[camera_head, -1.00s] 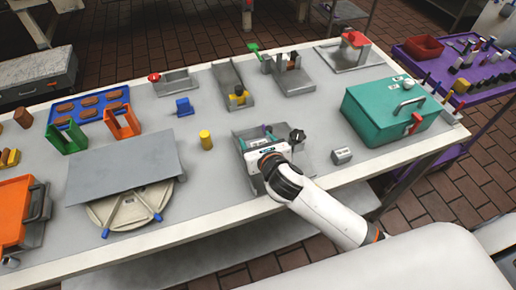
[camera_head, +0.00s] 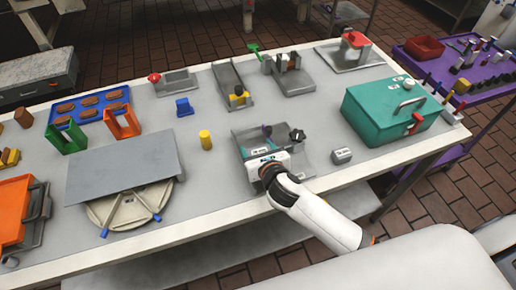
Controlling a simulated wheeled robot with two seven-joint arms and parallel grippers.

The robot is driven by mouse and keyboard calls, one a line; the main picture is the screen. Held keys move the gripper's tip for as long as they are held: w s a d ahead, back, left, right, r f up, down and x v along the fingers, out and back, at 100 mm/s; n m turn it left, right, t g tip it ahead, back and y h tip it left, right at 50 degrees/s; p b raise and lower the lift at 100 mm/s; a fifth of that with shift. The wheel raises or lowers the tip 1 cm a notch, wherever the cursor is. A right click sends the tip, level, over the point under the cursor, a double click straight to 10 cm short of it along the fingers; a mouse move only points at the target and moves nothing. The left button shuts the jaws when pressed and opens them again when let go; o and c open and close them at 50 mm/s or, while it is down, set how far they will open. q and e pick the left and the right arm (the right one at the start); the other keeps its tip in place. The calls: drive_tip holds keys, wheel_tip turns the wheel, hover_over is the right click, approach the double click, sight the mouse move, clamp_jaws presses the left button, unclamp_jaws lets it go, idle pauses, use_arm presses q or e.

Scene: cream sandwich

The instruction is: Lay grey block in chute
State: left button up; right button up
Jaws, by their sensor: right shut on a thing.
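My right gripper (camera_head: 262,152) reaches from the lower right into a grey metal tray (camera_head: 309,168) with raised walls and a black knob. It is shut on what looks like a grey block with a dark label, mostly hidden by the gripper body. I cannot tell whether this piece touches the tray floor. Another small grey block (camera_head: 342,155) with a label on its front lies on the table just right of the tray. A grey sloped channel (camera_head: 228,74), which may be the chute, stands behind, with a yellow piece at its near end. My left gripper is not in view.
A teal box (camera_head: 385,115) with a handle stands to the right. A yellow cylinder (camera_head: 206,140) stands left of the tray. A grey sheet (camera_head: 125,169) covers part of a round dish (camera_head: 125,207). The table (camera_head: 212,206) is clear in front of the tray.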

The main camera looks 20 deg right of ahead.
drive_tip(key=o, duration=1)
drive_tip(key=shift+s+f, duration=0.35)
drive_tip(key=shift+f, duration=0.4)
drive_tip(key=shift+r, duration=0.4)
drive_tip(key=shift+s+r+g, duration=0.1)
drive_tip(key=shift+r+g, duration=0.1)
drive_tip(key=shift+g, duration=0.1)
drive_tip(key=v, duration=1.1)
drive_tip(key=shift+r, duration=0.35)
drive_tip(key=shift+s, duration=0.15)
